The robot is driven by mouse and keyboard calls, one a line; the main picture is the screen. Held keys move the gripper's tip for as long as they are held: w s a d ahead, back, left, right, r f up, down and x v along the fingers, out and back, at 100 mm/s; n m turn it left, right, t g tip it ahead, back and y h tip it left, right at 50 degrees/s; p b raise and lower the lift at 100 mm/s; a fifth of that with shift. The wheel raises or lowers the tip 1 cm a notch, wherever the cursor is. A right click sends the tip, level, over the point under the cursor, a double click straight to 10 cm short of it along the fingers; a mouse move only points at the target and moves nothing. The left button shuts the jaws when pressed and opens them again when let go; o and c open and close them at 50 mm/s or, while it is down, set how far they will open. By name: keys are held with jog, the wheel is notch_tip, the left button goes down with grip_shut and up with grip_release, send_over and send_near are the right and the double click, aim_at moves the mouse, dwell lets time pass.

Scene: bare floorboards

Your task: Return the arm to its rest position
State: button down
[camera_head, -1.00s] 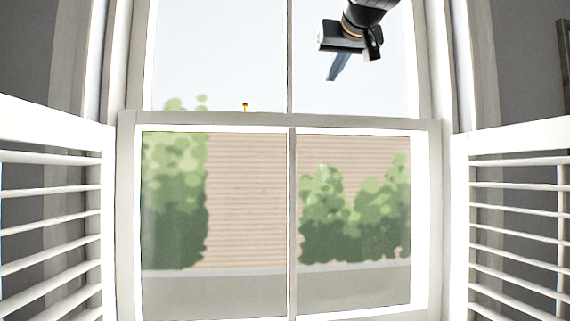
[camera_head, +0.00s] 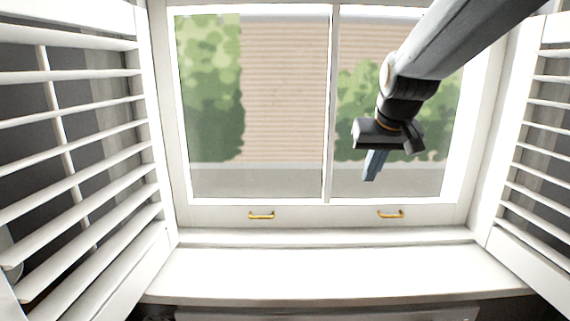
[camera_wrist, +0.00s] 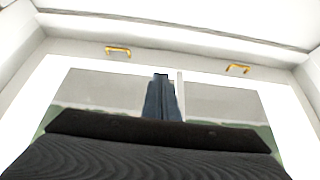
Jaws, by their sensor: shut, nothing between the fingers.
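My gripper (camera_head: 372,166) hangs at the end of my arm in the right part of the head view, in front of the right window pane. Its blue-grey fingers are shut together with nothing between them. In the wrist view my gripper (camera_wrist: 163,82) points toward the lower rail of the window, between the two brass handles. It appears apart from the window. My arm reaches in from the upper right of the head view.
A window sash (camera_head: 330,214) with a left brass handle (camera_head: 261,215) and a right brass handle (camera_head: 390,214) stands ahead. A white sill (camera_head: 320,272) juts out below. Louvred shutters stand open at the left (camera_head: 85,150) and right (camera_head: 545,130).

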jog(key=s+f+g, duration=0.5)
jog(key=s+f, duration=1.7)
jog(key=shift+s+a+g, duration=0.3)
jog(key=shift+g, duration=0.1)
